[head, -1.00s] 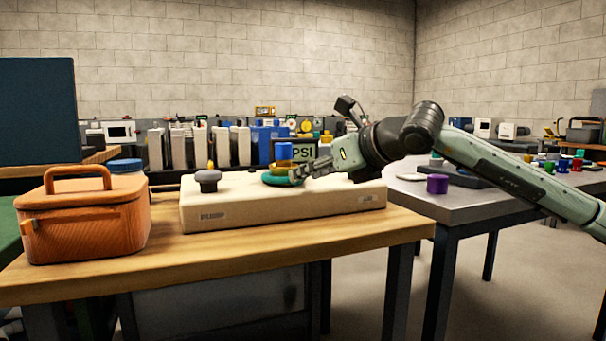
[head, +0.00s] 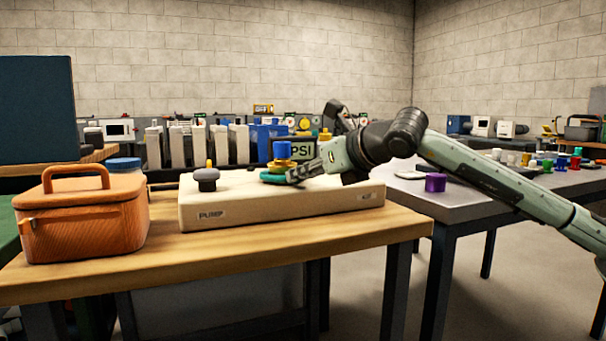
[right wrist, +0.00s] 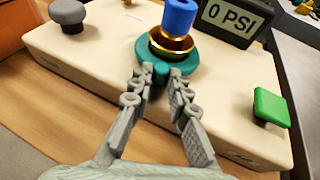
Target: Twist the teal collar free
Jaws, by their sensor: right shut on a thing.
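The teal collar (head: 272,177) sits around a brass fitting with a blue top (head: 282,150) on the cream pump block (head: 230,213). In the right wrist view the teal collar (right wrist: 143,52) rings the brass fitting (right wrist: 171,44) below the blue top (right wrist: 180,16), and a teal tab sticks out toward me. My right gripper (head: 291,176) reaches in from the right. In the right wrist view its fingertips (right wrist: 155,79) are shut on the collar's tab, partly hiding it. My left gripper is not in view.
A grey knob (head: 207,182) stands left of the collar on the block. A green square button (right wrist: 271,107) is on its right side. A display (right wrist: 228,17) reads 0 PSI behind. An orange case (head: 82,222) stands at the bench's left; a purple cylinder (head: 435,183) is on the table at right.

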